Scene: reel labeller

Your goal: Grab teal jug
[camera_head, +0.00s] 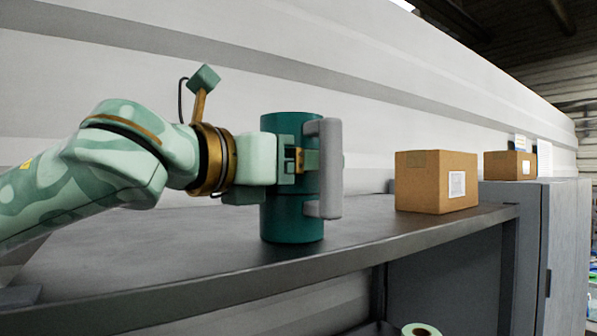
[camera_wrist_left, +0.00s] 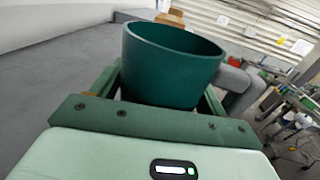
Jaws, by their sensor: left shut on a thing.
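The teal jug (camera_head: 291,220) is a tall cylinder with a grey handle (camera_head: 331,168) on its right side. It stands upright on the grey shelf (camera_head: 150,262), or very close to its surface. My left gripper (camera_head: 298,160) comes in from the left and is shut on the jug's body, below the rim. In the left wrist view the teal jug (camera_wrist_left: 165,75) sits between the two green fingers (camera_wrist_left: 160,100), its open top showing. The far finger is partly hidden by the jug and handle in the head view. My right gripper is not in view.
A cardboard box (camera_head: 425,185) with a white label stands on the shelf right of the jug. A second box (camera_head: 509,165) sits on a grey cabinet (camera_head: 560,230) farther right. A light wall runs behind.

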